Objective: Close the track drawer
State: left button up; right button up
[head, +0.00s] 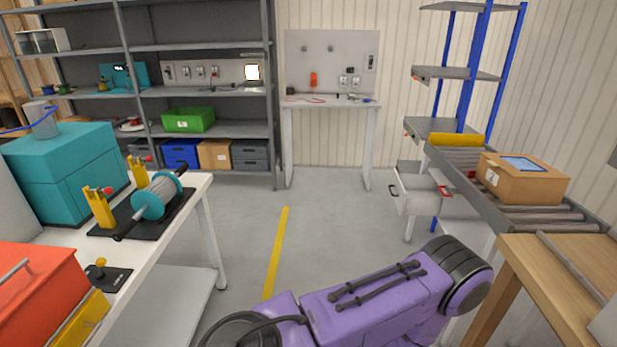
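A pale drawer (421,202) sits under the roller track at the right in the head view. It appears pulled out to the left, with a dark handle on its left front. A small red item (445,191) shows at its right part. A purple arm link, which looks like mine, crosses the bottom of the view in front of the drawer's lower right area. Neither of my grippers shows, so I cannot see where they are relative to the drawer.
A wooden table (560,262) stands at the lower right. The grey floor (330,235) between is clear.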

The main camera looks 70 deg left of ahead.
aim_at(411, 194)
jog(key=u, duration=2.15)
jog(key=i, duration=0.95)
jog(key=u, duration=0.5)
jog(key=i, duration=1.05)
jog(key=z, duration=0.7)
jog(key=i, duration=0.85)
jog(key=z, duration=1.25)
jog(key=i, duration=0.3)
jog(key=z, duration=0.2)
